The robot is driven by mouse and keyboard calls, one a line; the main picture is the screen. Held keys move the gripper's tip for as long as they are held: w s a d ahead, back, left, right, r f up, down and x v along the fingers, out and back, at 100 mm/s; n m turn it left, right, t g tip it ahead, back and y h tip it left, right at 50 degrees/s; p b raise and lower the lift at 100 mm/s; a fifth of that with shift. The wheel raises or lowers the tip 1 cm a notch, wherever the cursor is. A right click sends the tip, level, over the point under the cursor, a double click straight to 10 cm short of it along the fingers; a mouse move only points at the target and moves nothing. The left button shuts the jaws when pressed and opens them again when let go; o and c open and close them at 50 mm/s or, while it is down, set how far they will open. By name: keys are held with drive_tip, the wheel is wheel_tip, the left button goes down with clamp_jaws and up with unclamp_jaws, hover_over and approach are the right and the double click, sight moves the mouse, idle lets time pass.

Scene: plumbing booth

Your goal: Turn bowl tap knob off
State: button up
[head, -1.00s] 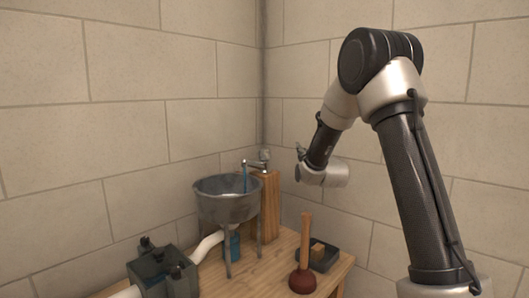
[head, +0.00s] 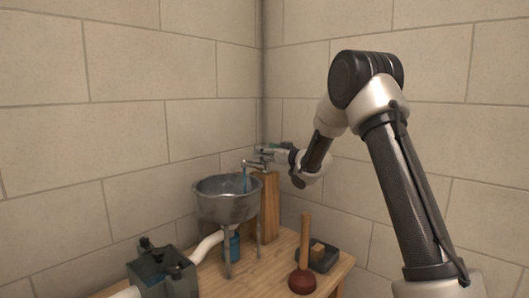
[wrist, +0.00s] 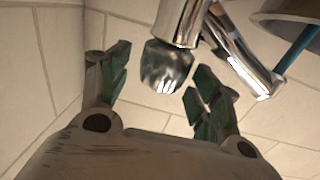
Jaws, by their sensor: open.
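The chrome tap (head: 254,164) stands on a wooden post (head: 270,205) behind the grey metal bowl (head: 228,207). Blue water runs from its spout into the bowl. In the wrist view the rounded chrome knob (wrist: 167,68) sits at the end of the tap body, with the spout (wrist: 240,62) to its right. My gripper (wrist: 158,78) is open, with one green-tipped finger on each side of the knob. I cannot tell whether either finger touches it. In the head view my gripper (head: 266,150) is at the tap and hides the knob.
A plunger (head: 304,265) and a dark tray with a tan block (head: 317,252) stand on the wooden table at the right. A dark vise-like box (head: 163,272) and a white pipe (head: 206,246) are at the left. Walls close in behind the tap.

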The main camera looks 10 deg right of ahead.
drive_tip(key=shift+w+a, duration=0.3)
drive_tip(key=shift+w, duration=0.15)
drive_tip(key=c, duration=1.1)
drive_tip(key=shift+o, duration=0.3)
drive_tip(key=shift+a+m+t+h, duration=0.1)
drive_tip(key=shift+m+t+h, duration=0.2)
drive_tip(key=shift+h, duration=0.1)
drive_tip(key=m+t+h, duration=0.1)
drive_tip(key=h, duration=0.1)
drive_tip(key=shift+m+h, duration=0.3)
drive_tip(key=shift+m, duration=0.1)
drive_tip(key=shift+m+t+h, duration=0.6)
drive_tip(key=shift+m+h, duration=1.2)
drive_tip(key=shift+h, duration=1)
drive_tip(key=o, duration=1)
